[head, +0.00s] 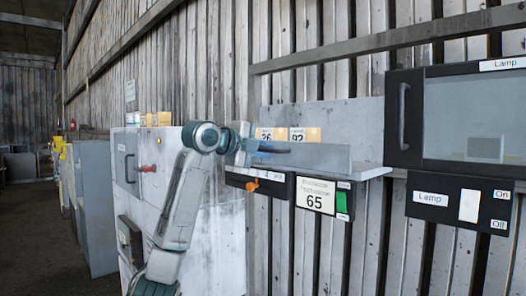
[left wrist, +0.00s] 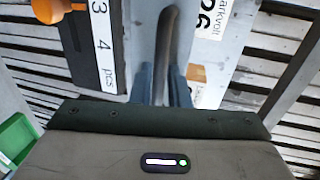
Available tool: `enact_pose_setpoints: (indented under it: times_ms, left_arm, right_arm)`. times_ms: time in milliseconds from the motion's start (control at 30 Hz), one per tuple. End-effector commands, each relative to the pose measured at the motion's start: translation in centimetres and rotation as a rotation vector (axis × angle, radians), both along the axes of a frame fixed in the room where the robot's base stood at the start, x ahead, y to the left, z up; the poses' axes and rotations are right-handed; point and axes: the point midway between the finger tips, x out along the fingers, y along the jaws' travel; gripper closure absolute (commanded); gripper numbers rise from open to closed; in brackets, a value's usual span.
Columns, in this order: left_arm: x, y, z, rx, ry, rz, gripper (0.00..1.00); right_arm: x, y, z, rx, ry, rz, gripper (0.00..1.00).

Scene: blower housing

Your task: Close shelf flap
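The shelf flap (head: 325,157) is a plain grey panel at the front of the wall shelf (head: 366,171); I cannot tell its exact angle. In the left wrist view the grey panel (left wrist: 193,35) carries a dark, curved bar handle (left wrist: 168,40). My left gripper (head: 284,151) is at the flap's left part in the head view. Its blue fingers show in the left wrist view (left wrist: 163,82), close together with the handle filling the narrow gap between them. The gripper hides the handle in the head view. My right gripper is out of view.
Yellow boxes (head: 313,134) with number labels stand behind the flap. An orange knob (head: 252,185) and a "65" label (head: 315,195) are on the black front below. A dark glass-fronted cabinet (head: 470,110) hangs right. Grey cabinets (head: 95,200) stand left.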

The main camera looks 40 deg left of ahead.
Motion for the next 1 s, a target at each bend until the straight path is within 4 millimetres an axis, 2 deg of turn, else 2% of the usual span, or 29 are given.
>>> enact_pose_setpoints:
  times_ms: [167, 267, 500, 700, 833, 1000]
  left_arm:
    - [-0.4, 0.0, -0.1, 0.001, 0.0, 0.001, 0.85]
    - [-1.5, 0.2, 0.0, 0.001, -0.002, 0.001, 0.85]
    - [-6.2, 0.6, 0.9, 0.002, -0.003, 0.002, 0.85]
    - [-9.4, 0.8, 1.8, 0.0, -0.003, 0.001, 0.85]
    - [-10.3, 0.9, 2.1, 0.0, -0.001, 0.0, 0.85]
    - [-10.6, 0.9, 2.2, 0.0, 0.0, 0.0, 0.85]
  right_arm:
    - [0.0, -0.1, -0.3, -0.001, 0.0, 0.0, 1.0]
    - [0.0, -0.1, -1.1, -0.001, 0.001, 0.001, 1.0]
    - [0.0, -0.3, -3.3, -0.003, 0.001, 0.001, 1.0]
    - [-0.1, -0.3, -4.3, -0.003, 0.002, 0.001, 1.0]
    - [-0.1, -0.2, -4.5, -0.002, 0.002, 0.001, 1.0]
    - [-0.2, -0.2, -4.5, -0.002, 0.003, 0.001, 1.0]
